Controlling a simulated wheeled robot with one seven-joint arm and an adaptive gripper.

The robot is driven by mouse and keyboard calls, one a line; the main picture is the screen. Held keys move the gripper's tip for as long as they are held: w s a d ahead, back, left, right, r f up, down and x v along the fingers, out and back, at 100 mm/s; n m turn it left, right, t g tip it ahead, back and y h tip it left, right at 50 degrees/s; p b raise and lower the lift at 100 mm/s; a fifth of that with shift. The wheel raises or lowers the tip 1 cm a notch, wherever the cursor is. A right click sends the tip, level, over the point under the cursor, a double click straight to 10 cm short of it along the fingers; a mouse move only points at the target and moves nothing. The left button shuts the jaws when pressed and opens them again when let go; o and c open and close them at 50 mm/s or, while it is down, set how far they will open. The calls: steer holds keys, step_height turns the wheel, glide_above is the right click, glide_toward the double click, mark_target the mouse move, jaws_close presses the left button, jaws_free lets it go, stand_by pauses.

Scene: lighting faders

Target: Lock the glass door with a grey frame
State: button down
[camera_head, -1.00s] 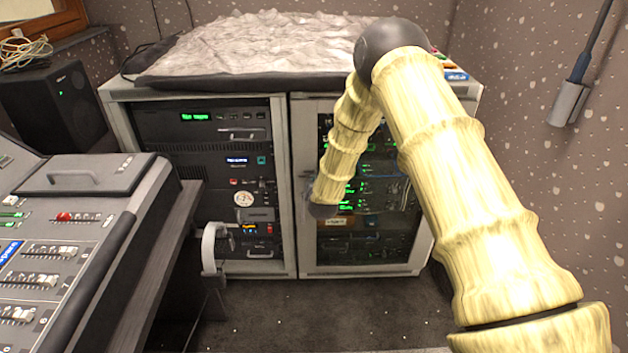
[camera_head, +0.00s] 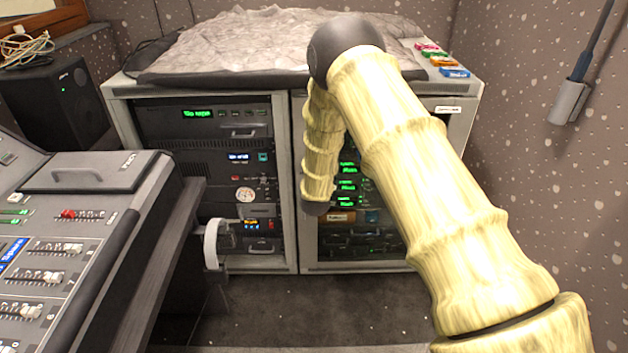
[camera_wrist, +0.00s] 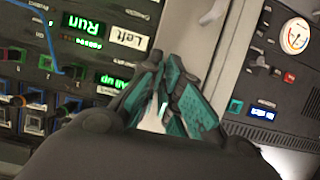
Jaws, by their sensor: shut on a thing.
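The glass door with a grey frame (camera_head: 309,255) is on the right half of the rack cabinet, and looks shut in the head view. Green-lit devices show through its glass. In the wrist view its pale grey frame (camera_wrist: 197,47) runs past my fingertips. My gripper (camera_wrist: 163,88), with teal fingers, is shut on a small pale piece (camera_wrist: 154,117) at this frame, apparently the door's lock. The fingers hide most of it, so its shape and turn cannot be told. In the head view my arm hides the gripper and the lock area.
The left half of the cabinet holds open rack devices (camera_head: 205,125). A mixing console (camera_head: 60,240) stands at the left, with a pale curved handle (camera_head: 211,244) near its edge. A grey cover (camera_head: 230,50) lies on the cabinet top. The carpet (camera_head: 300,310) in front is clear.

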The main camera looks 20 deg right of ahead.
steer(key=c, duration=1.6)
jaws_free()
steer(key=shift+c, duration=0.2)
steer(key=shift+s, duration=0.1)
steer(key=v, duration=1.1)
steer(key=shift+s+r, duration=0.15)
steer(key=shift+s, duration=0.15)
steer(key=shift+a, duration=0.1)
